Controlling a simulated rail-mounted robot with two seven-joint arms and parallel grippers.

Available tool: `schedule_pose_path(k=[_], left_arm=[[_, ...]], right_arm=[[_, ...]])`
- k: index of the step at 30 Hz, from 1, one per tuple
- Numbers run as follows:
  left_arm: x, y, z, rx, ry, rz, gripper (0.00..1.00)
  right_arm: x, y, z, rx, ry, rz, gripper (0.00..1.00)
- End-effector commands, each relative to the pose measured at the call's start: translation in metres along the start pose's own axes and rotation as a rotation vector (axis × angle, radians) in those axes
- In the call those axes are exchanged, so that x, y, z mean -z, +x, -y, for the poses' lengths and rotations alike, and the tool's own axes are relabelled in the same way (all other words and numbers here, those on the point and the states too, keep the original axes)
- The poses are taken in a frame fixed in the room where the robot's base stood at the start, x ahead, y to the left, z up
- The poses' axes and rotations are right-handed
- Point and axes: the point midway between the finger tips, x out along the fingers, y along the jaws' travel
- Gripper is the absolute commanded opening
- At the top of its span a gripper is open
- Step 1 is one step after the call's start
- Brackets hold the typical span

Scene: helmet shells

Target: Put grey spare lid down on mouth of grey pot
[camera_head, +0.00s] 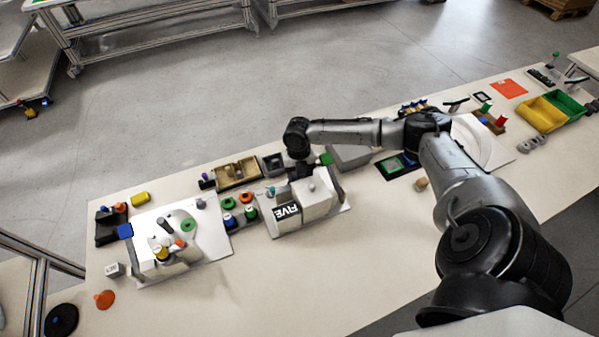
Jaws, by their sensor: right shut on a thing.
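My right gripper (301,173) points down over the back of the white block marked FIVE (297,208). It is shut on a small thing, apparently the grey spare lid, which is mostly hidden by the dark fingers. A small grey piece (311,187) stands on top of the white block, just in front of the gripper; I cannot tell for sure whether it is the grey pot. No other grey pot can be made out with certainty. My left gripper is out of view.
Green, orange and blue round pieces (229,203) stand left of the white block. An open wooden box (237,173) and a grey box (347,157) lie behind. A white board with fittings (208,238) is at left. The table's front middle is clear.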

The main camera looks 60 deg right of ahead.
Motion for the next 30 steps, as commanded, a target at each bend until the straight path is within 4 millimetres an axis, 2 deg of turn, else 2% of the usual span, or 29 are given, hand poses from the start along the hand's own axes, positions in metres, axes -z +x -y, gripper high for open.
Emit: schedule_pose_path(k=[30], left_arm=[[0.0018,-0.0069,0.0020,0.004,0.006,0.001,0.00]], right_arm=[[-0.0002,0.0008,0.0003,0.000,0.000,0.000,0.40]])
